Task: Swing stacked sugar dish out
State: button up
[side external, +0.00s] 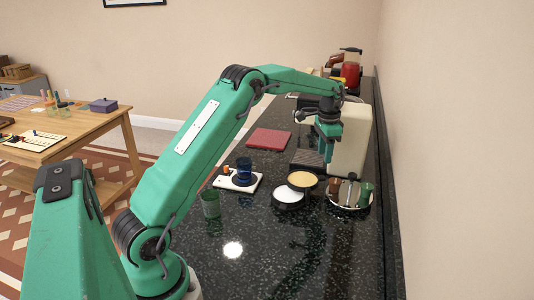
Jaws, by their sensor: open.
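The stacked sugar dish stands on the black speckled counter. Its upper round dish (302,180) has a dark rim and tan contents. Its lower dish (289,195) has a dark rim and white contents, and shows out to the lower left from under the upper one. The upper dish covers part of the lower one, and any joint between them is hidden. My gripper (326,157) is open, pointing down, a little above and to the right of the upper dish in the picture. I see nothing between its fingers, and I cannot tell whether it touches the dish.
Right of the dishes is a round tray (335,203) with brown and green items. To the left are a white board (227,184) with a blue cup (244,168) and a green cup (210,205). Behind are a cream appliance (352,145) and a red mat (268,139). The front counter is clear.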

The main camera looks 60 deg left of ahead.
jog(key=c, duration=0.7)
jog(key=shift+s+a+n, duration=0.1)
jog(key=shift+s+n, duration=0.1)
jog(key=shift+n, duration=0.1)
grip_shut()
jog(key=shift+s+a+r+n+t, duration=0.1)
jog(key=shift+s+a+n+t, duration=0.1)
jog(key=shift+s+n+t, duration=0.3)
jog(key=s+n+t, duration=0.1)
jog(key=s+n, duration=0.2)
jog(key=s+n+y, duration=0.1)
jog(key=s+n, duration=0.2)
jog(key=s+a+n+t, duration=0.1)
jog(key=s+n, duration=0.1)
jog(key=s, duration=0.1)
jog(key=shift+s+n+t+y, duration=0.15)
jog(key=shift+n+t+y, duration=0.15)
jog(key=shift+n, duration=0.1)
jog(key=s+d+f+n+t+y, duration=0.1)
jog(key=s+d+n+t, duration=0.1)
jog(key=s+n, duration=0.6)
jog(key=s+t, duration=0.1)
jog(key=s, duration=0.3)
jog(key=shift+s+d+n+y, duration=0.2)
jog(key=shift+s+n+y, duration=0.1)
jog(key=shift+s+y, duration=0.1)
